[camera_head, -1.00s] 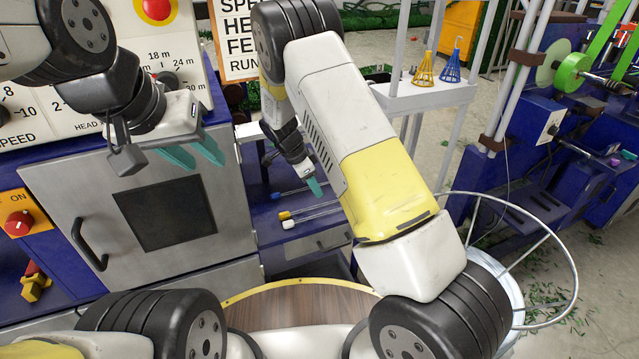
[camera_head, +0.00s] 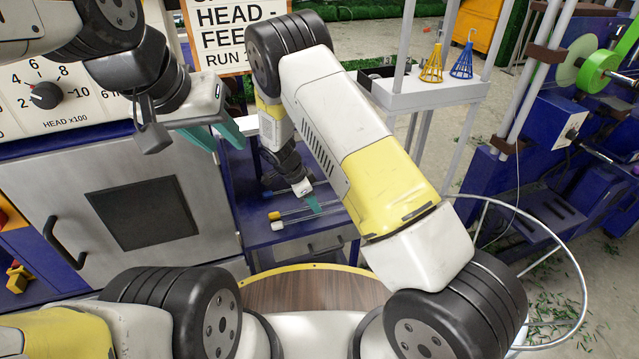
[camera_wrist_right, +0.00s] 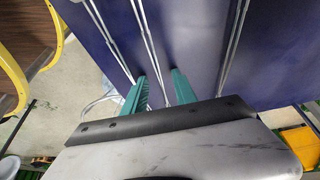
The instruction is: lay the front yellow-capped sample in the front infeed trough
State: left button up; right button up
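The yellow-capped sample (camera_head: 274,216) lies on the blue bench top in the head view, its thin pale rod running right. A white-capped sample (camera_head: 278,226) lies just in front of it, and another rod lies behind. My right gripper (camera_head: 314,203) is low over the rods, away from the caps. In the right wrist view, its teal fingers (camera_wrist_right: 159,92) are apart, with a thin rod (camera_wrist_right: 152,48) running between them; its cap is out of that view. My left gripper (camera_head: 220,136) is open and empty above the bench's left side. I cannot make out the front infeed trough.
A grey cabinet (camera_head: 148,212) with a handle stands left of the bench. A white stand (camera_head: 425,97) with yellow and blue cone-shaped holders is behind on the right. A round wooden top (camera_head: 300,292) with a yellow rim is in front. Other rods (camera_wrist_right: 234,42) lie beside my right fingers.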

grip_shut()
jog(key=shift+r, duration=0.15)
jog(key=shift+r, duration=0.6)
notch_tip(320, 180, up, 2)
jog(key=shift+r, duration=0.25)
jog(key=s+d+r, duration=0.1)
jog(key=s+d, duration=0.2)
jog(key=s, duration=0.4)
jog(key=s+d, duration=0.3)
jog(key=s, duration=0.5)
jog(key=w+d+r+n+t+y, duration=0.3)
jog(key=w+d+r+n, duration=0.4)
jog(key=n, duration=0.7)
jog(key=d+y, duration=0.1)
jog(key=d, duration=0.1)
jog(key=shift+w+d+r, duration=0.3)
jog(key=shift+d, duration=0.05)
